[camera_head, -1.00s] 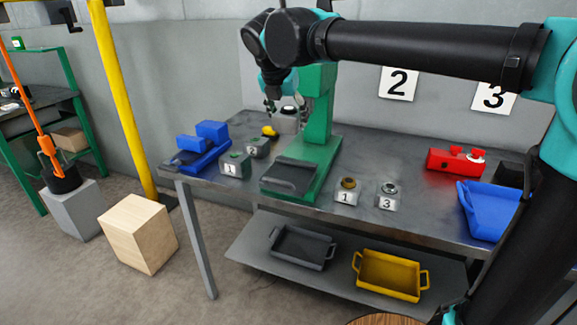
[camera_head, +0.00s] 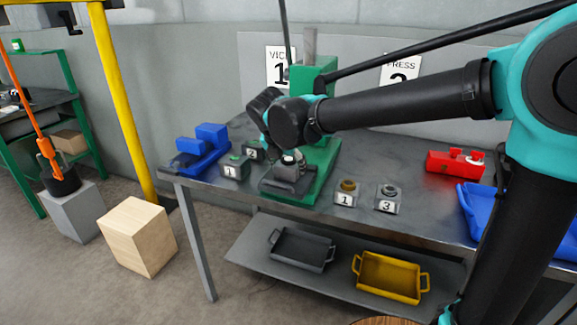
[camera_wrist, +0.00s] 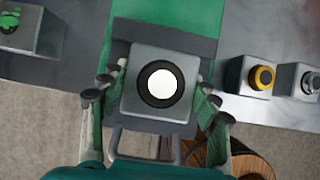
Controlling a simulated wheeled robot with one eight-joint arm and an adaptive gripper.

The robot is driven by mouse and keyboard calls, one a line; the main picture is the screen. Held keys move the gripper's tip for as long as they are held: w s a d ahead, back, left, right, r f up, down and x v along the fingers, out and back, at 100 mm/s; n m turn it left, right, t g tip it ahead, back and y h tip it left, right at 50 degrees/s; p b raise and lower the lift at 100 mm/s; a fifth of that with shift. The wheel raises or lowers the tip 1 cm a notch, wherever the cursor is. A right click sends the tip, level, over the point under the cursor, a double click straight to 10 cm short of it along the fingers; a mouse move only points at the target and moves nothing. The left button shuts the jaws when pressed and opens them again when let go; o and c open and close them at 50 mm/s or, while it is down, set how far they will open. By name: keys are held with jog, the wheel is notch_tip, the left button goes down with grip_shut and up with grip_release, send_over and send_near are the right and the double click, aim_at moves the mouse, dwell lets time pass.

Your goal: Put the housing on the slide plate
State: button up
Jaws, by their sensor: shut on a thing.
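The housing is a grey block with a dark ring and a white round centre, seen from above in the wrist view (camera_wrist: 133,93). My gripper (camera_wrist: 160,92) is shut on it, one finger on each side. In the head view my gripper (camera_head: 287,158) is low over the press, and the housing is mostly hidden by my wrist. The dark grey slide plate (camera_head: 277,187) lies on the green press base, directly under the housing. Its handle (camera_wrist: 140,156) shows below the housing in the wrist view. I cannot tell whether the housing touches the plate.
The green press column (camera_head: 325,112) stands just behind. Blocks marked 1 (camera_head: 234,169) and 2 stand left, with a blue vice-like fixture (camera_head: 205,150) farther left. Fixtures marked 1 (camera_head: 346,192) and 3 (camera_head: 387,196) stand right. A red block (camera_head: 452,163) and blue tray (camera_head: 482,215) are farther right.

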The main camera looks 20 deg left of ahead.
jog(key=shift+f, duration=0.1)
jog(key=o, duration=1.8)
jog(key=shift+f, duration=0.1)
jog(key=shift+o, duration=0.2)
jog(key=v, duration=1.2)
